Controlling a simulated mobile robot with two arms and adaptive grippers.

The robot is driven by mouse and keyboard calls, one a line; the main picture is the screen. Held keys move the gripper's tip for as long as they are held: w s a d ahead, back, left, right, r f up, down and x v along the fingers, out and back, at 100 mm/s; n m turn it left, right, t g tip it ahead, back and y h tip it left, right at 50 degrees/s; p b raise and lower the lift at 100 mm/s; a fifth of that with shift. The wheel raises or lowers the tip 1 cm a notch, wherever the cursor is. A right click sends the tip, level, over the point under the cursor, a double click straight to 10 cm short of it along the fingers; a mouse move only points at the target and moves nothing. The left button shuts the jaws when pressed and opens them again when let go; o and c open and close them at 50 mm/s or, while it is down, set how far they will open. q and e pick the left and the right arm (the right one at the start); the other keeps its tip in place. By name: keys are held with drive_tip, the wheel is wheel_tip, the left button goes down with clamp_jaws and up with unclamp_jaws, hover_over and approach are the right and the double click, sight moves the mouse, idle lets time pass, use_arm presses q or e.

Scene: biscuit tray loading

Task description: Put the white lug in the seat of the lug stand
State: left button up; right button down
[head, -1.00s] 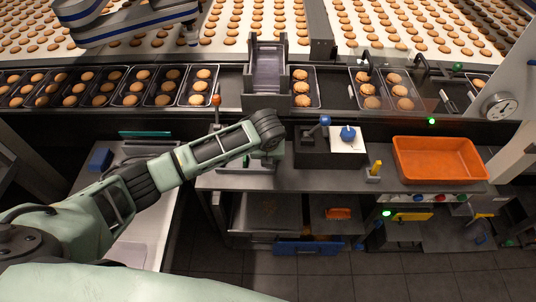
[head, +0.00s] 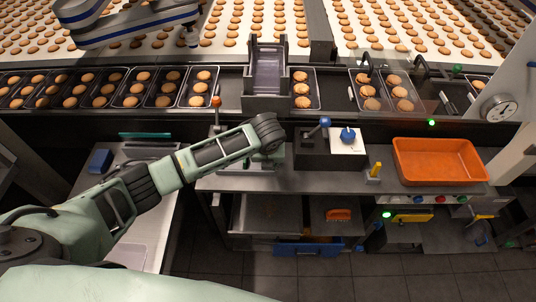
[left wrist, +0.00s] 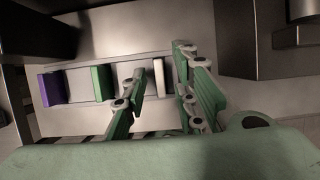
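The white lug (left wrist: 158,77) stands upright at the right end of a row of coloured lugs on a grey strip in the left wrist view. My left gripper (left wrist: 160,62) is open, pointing at the row. The white lug shows between its two green fingers, with a gap on each side. In the head view my left gripper (head: 264,160) is mostly hidden under its own wrist, above the grey bench. I cannot clearly make out the lug stand; a yellow upright piece on a small grey base (head: 373,179) may be it. My right gripper is out of view.
A purple lug (left wrist: 51,88) and a green lug (left wrist: 101,82) stand left of the white one. On the bench are a dark box with a blue knob (head: 347,135) and an orange bin (head: 440,160). Biscuit trays (head: 202,88) line the conveyor behind.

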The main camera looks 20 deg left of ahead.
use_arm(q)
drive_tip(key=v, duration=1.2)
drive_tip(key=shift+b, duration=0.4)
drive_tip(key=shift+d+f, duration=0.1)
